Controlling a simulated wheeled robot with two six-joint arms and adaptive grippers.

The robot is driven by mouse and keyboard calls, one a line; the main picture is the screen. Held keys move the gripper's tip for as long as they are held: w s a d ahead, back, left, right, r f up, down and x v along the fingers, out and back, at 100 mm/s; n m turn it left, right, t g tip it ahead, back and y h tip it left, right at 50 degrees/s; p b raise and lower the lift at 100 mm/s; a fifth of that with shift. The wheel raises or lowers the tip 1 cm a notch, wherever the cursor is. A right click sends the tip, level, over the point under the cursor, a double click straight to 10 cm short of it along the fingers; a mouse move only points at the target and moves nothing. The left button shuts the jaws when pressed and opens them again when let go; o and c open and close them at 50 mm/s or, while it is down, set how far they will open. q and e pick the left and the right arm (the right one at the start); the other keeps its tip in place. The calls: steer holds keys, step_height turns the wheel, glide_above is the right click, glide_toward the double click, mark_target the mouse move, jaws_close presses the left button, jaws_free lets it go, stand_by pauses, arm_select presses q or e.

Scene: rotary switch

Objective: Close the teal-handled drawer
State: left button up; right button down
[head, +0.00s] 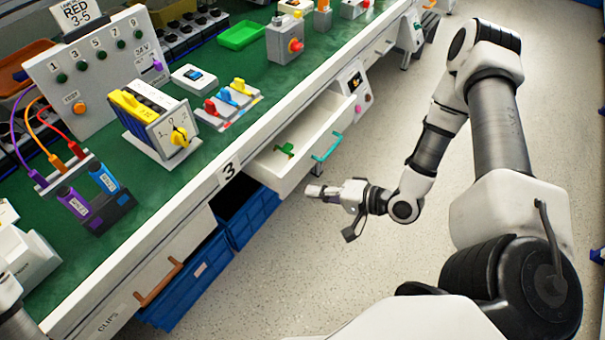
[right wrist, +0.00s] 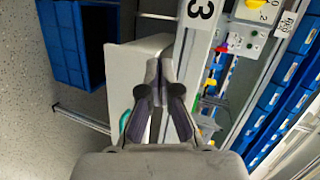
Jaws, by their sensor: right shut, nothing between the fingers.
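The teal-handled drawer (head: 270,161) is white and stands open, pulled out from the bench front beside the label 3. Its teal handle (head: 327,146) is on the outer face. A small green object (head: 285,149) lies inside. My right gripper (head: 315,190) is shut and empty, just off the near end of the drawer front, pointing toward the bench. In the right wrist view the shut fingers (right wrist: 160,75) overlap the white drawer (right wrist: 122,75), and a bit of the teal handle (right wrist: 125,121) shows beside them. I cannot tell whether they touch. My left gripper is out of view.
Blue bins (head: 190,282) stand under the bench. A drawer with a brown handle (head: 160,283) is at lower left.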

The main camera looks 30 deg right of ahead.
steer(key=s+d+f+m+t+h+b, duration=0.1)
steer(key=s+d+f+m+t+b, duration=0.15)
steer(key=d+f+t+b, duration=0.5)
steer(key=g+b, duration=0.2)
steer(key=b, duration=0.3)
glide_toward(296, 164)
steer(key=shift+m, duration=0.45)
steer(key=x, duration=0.6)
steer(key=shift+w, duration=0.15)
steer(key=shift+w+a, duration=0.15)
steer(key=shift+w, duration=0.3)
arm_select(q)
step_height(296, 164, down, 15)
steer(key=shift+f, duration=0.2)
